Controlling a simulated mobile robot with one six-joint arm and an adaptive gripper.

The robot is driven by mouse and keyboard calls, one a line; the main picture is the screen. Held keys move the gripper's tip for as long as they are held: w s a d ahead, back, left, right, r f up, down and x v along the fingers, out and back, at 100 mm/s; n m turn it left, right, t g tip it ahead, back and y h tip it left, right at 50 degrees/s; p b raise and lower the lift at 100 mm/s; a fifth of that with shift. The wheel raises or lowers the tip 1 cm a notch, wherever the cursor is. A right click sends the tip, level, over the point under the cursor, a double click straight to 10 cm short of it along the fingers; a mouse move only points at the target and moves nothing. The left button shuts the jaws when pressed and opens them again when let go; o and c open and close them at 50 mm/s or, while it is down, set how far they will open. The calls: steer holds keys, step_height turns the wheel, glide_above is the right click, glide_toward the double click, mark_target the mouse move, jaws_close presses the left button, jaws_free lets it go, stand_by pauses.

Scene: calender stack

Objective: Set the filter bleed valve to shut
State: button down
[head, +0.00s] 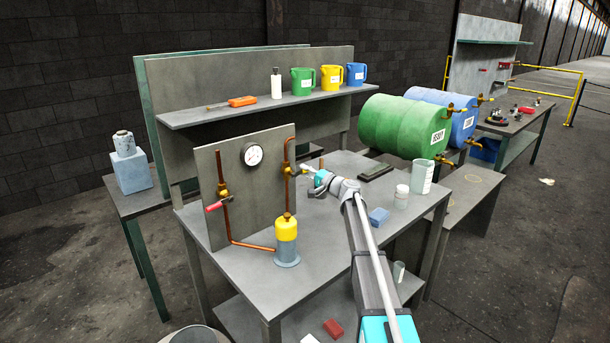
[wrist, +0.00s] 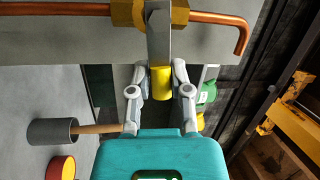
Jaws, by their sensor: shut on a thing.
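A brass valve (head: 292,171) sits on the right copper pipe of the upright panel, above a yellow-topped canister (head: 287,230). No label is readable on it. In the wrist view the valve body (wrist: 123,12) shows on the copper pipe, with a flat grey lever (wrist: 158,35) ending in a yellow grip (wrist: 161,82). The lever appears crosswise to the pipe. My gripper (wrist: 160,80) is shut on the yellow grip, one finger on each side. In the head view my gripper (head: 308,170) reaches the valve from the right and hides the lever's end.
A second valve with a red handle (head: 216,207) is on the panel's left pipe, below a gauge (head: 252,154). A white jar (head: 402,195), a clear beaker (head: 421,177) and a blue block (head: 379,216) stand to the right of the panel on the bench (head: 335,240).

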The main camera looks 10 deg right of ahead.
steer(key=shift+f+m+b, duration=0.25)
steer(key=shift+m+b, duration=0.05)
steer(key=shift+m, duration=0.3)
steer(key=c, duration=0.6)
jaws_free()
steer(key=shift+r, duration=0.1)
